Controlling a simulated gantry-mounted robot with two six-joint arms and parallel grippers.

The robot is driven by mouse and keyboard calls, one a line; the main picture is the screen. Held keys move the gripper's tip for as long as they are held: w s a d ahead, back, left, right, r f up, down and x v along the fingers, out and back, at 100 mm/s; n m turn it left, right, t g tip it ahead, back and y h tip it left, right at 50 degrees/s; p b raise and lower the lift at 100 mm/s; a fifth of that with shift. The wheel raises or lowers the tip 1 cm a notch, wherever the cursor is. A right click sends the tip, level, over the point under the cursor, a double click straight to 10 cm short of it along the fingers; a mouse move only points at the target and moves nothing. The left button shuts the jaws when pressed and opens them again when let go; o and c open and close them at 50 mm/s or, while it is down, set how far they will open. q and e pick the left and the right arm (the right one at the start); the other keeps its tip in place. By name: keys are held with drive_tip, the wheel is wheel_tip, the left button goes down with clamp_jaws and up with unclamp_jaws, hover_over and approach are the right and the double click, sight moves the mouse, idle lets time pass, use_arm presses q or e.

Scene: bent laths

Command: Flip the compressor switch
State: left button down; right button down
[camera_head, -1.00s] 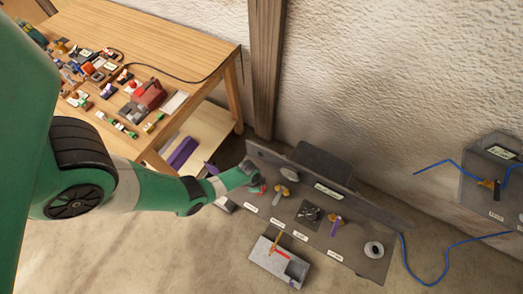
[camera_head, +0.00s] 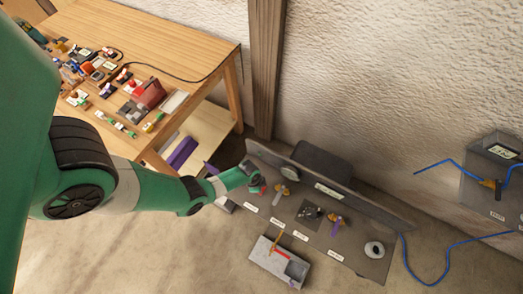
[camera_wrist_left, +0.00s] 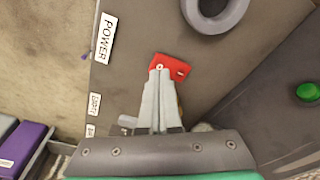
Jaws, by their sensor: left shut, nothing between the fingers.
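The red switch (camera_wrist_left: 172,67) sits on the dark grey panel (camera_wrist_left: 120,75) in the left wrist view, near a white POWER label (camera_wrist_left: 104,38). My left gripper (camera_wrist_left: 159,70) is shut and empty. Its fingertips overlap the near edge of the red switch in this view; I cannot tell whether they touch it. In the head view my left gripper (camera_head: 253,172) is at the left end of the panel, just above a small red part (camera_head: 262,187). My right gripper is not in view.
A grey ring (camera_wrist_left: 215,10) and a green button (camera_wrist_left: 308,91) are near the switch. A grey open box (camera_head: 280,264) stands in front of the panel. A grey box with blue cable (camera_head: 490,175) is at the right. A cluttered wooden table (camera_head: 190,55) stands at the back left.

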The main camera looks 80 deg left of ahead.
use_arm(q)
drive_tip(key=shift+f+b, duration=0.6)
drive_tip(key=shift+f, duration=0.05)
drive_tip(key=shift+r, duration=0.1)
wheel_tip(320, 180, up, 7)
drive_tip(key=p, duration=0.7)
idle(0.3)
drive_tip(key=shift+d, duration=0.1)
